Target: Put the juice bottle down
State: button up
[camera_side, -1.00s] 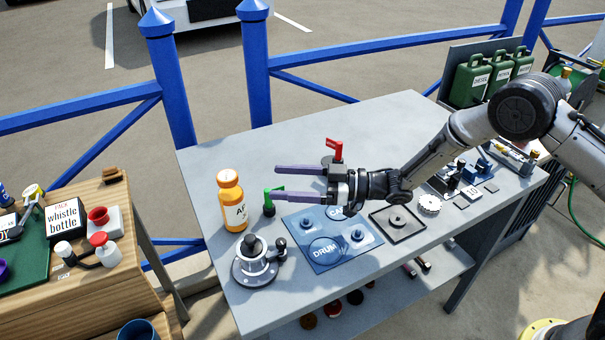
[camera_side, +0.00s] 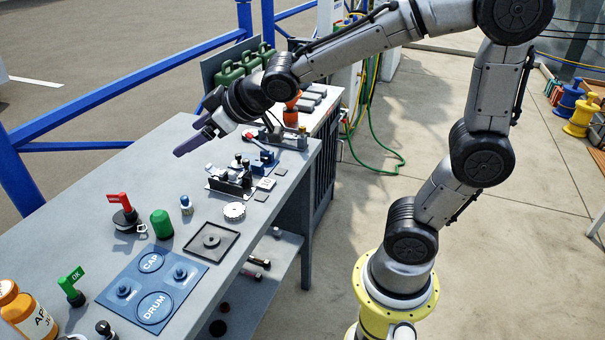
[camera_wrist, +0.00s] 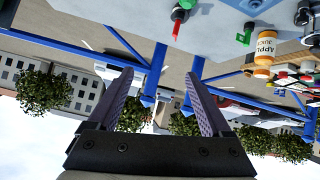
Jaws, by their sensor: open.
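The juice bottle (camera_side: 27,312) is orange with a white label and an orange cap. It stands upright on the grey bench at the lower left of the side view, partly cut off by the frame edge. In the wrist view the bottle (camera_wrist: 265,52) appears upside down at the upper right, its label reading as apple juice. My gripper (camera_side: 192,143) is raised above the far part of the bench, well away from the bottle. In the wrist view its purple fingers (camera_wrist: 163,85) are spread apart with nothing between them.
A blue mat (camera_side: 152,286) marked CAP and DRUM, a red-handled piece (camera_side: 121,208), a green cylinder (camera_side: 161,224) and a black tray (camera_side: 212,241) lie along the bench. Blue railing (camera_side: 120,95) runs behind it.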

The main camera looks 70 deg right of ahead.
jog(key=s+d+f+m+g, duration=0.1)
jog(key=s+f+g, duration=0.1)
jog(key=s, duration=1)
jog(key=s+d+f+m+g, duration=0.1)
jog(key=s+f+g, duration=0.1)
jog(key=s, duration=1)
jog(key=shift+s+f+m+g, duration=0.15)
jog(key=shift+m+g, duration=0.25)
jog(key=shift+g, duration=0.3)
